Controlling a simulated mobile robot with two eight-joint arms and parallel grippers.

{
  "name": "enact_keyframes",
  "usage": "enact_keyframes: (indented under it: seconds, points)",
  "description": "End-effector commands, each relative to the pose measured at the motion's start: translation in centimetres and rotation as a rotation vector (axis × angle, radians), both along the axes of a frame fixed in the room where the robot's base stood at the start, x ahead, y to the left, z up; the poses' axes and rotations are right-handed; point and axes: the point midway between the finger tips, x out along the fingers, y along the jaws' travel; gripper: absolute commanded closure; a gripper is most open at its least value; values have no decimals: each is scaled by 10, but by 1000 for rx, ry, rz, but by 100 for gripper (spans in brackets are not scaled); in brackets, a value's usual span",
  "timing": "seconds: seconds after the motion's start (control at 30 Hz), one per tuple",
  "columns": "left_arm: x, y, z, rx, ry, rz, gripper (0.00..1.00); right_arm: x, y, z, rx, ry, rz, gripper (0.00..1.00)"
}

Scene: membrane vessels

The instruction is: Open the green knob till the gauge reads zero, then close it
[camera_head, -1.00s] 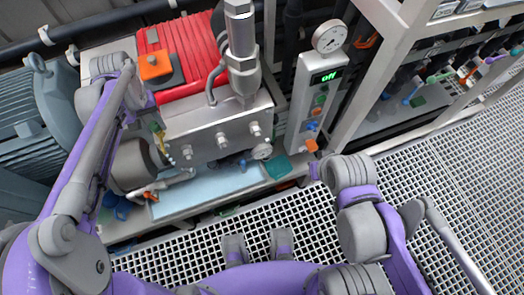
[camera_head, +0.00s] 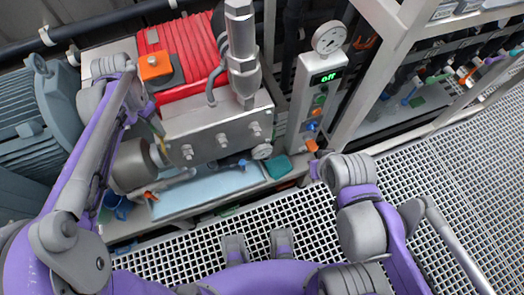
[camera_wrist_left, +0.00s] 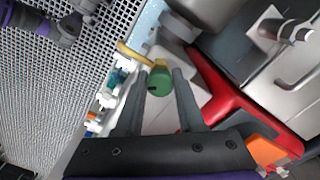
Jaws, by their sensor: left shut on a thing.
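The green knob (camera_wrist_left: 160,82) sits between the two dark fingers of my left gripper (camera_wrist_left: 162,73) in the left wrist view, with a yellow handle (camera_wrist_left: 134,53) just beyond it. The gripper is shut on the knob. In the head view my left wrist reaches down at the left end of the steel block, and the knob is mostly hidden there. A round white gauge (camera_head: 330,38) tops the grey panel at upper right; its reading is too small to tell. A smaller round dial (camera_head: 262,151) sits low on the block's right. My right gripper is not clearly seen.
The grey panel (camera_head: 304,95) has a lit green "off" display (camera_head: 327,77) and coloured buttons. A steel block (camera_head: 215,132) with bolts stands before a red housing (camera_head: 190,50). A light blue tray (camera_head: 205,190) lies below. Open floor grating (camera_head: 450,165) spreads at right.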

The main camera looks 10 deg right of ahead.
Motion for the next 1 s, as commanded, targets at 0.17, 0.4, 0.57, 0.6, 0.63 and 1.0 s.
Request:
enact_keyframes:
  seconds: [0.17,0.4,0.57,0.6,0.63,1.0]
  points:
    - [0,0,0,0,0,-103,100,0,0,0,0,0,0,100]
    - [0,0,0,0,0,-363,100,0,0,2,0,-1,0,100]
    - [0,0,0,0,0,-455,100,0,0,2,0,-1,0,100]
    - [0,0,0,0,0,-500,100,1,0,2,0,-1,0,100]
    - [0,0,0,0,0,-539,100,1,0,3,0,-1,0,100]
    - [0,0,0,0,0,-750,100,1,0,3,0,-1,0,100]
